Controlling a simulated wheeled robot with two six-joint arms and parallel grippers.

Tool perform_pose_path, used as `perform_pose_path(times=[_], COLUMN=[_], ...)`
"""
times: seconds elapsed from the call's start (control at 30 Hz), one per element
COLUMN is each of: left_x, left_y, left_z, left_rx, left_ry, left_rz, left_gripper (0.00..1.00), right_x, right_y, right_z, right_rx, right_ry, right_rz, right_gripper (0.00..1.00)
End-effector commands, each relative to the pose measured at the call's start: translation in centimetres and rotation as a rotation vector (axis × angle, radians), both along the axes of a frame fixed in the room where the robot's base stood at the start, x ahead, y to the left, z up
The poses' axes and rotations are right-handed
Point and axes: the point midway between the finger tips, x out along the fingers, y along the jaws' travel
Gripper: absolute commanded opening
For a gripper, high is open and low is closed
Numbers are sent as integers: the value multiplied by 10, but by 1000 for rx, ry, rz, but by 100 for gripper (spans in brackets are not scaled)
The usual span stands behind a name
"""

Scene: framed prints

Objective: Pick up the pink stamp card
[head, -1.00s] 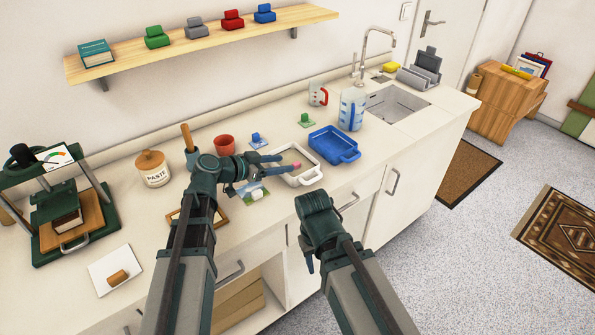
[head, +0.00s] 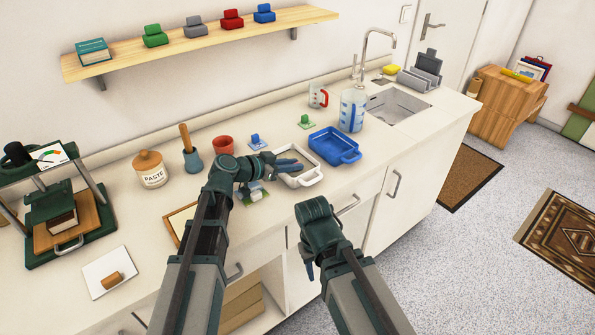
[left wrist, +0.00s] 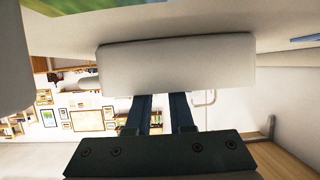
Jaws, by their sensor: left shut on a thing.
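In the left wrist view, a pale wall or handle (left wrist: 175,67), likely the tray's, covers the ends of the gripper's fingers (left wrist: 158,112). My right gripper (head: 309,268) hangs in front of the counter, away from the tray; its jaw opening cannot be made out.
A blue tray (head: 322,143) stands right of the white one.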

Motion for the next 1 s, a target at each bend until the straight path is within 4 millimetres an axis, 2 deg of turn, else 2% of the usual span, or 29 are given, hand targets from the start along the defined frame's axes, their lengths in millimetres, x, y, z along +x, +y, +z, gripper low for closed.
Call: perform_pose_path(times=[0.37,0.57,0.77,1.0], left_x=[0,0,0,0], left_y=[0,0,0,0], left_z=[0,8,28,66], left_rx=[0,0,0,0], left_ry=[0,0,0,0], left_rz=[0,0,0,0], left_gripper=[0,0,0,0], right_x=[0,0,0,0], right_y=[0,0,0,0], right_z=[0,7,28,66], right_rx=[0,0,0,0], right_ry=[0,0,0,0], right_rz=[0,0,0,-1], right_gripper=[45,45,45,45])
